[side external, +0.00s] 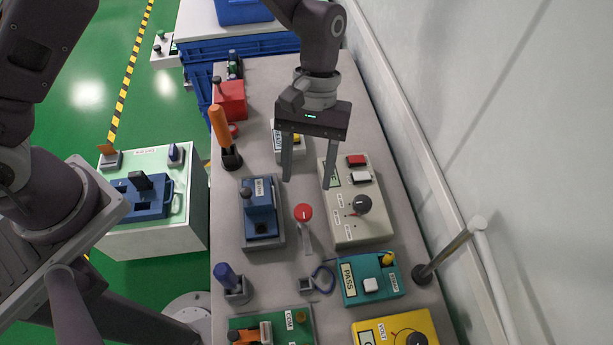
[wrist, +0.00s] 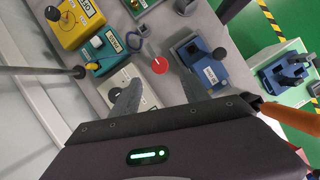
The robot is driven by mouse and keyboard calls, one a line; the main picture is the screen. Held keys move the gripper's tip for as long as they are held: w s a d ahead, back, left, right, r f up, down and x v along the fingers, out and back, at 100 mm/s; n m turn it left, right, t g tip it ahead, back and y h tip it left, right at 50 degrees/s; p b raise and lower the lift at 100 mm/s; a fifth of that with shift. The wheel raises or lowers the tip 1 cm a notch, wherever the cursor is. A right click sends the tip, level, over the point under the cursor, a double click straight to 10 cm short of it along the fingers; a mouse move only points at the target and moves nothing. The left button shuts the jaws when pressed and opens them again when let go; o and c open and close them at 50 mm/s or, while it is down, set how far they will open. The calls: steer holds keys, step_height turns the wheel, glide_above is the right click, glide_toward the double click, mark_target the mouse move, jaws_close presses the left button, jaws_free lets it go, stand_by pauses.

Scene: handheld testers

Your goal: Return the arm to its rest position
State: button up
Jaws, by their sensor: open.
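My gripper (side external: 308,182) hangs over the middle of the grey bench (side external: 290,270), its two fingers spread apart with nothing between them. In the wrist view my gripper (wrist: 165,90) is also open and empty, with a red round knob (wrist: 160,65) beyond the fingertips. The red knob (side external: 303,212) lies just below the fingers in the side view. A beige box (side external: 348,230) with a dark dial, a red button and a white button is at the right finger. A blue device (side external: 261,215) with a black knob stands to the left. My gripper appears apart from all of them.
An orange-handled tool (side external: 219,128) stands upright at the left edge. Teal (side external: 370,279) and yellow (side external: 395,328) testers sit near the front right. A metal post (side external: 448,252) rises by the wall (side external: 500,120). A side table (side external: 155,240) stands left across the green floor.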

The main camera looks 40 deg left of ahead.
steer(key=s+a+r+m+t, duration=0.1)
steer(key=s+a+r+t, duration=0.1)
steer(key=a+r, duration=0.5)
steer(key=s+a+r+m+t, duration=0.1)
steer(key=s+a+r+t, duration=0.2)
steer(key=r, duration=0.9)
steer(key=s+a+r+m+t+y, duration=0.1)
steer(key=s+a+r+t, duration=0.3)
steer(key=s+a, duration=0.5)
steer(key=shift+s+a+m+t+y, duration=0.3)
steer(key=shift+s+a+m+y, duration=0.1)
steer(key=shift+s+m, duration=0.4)
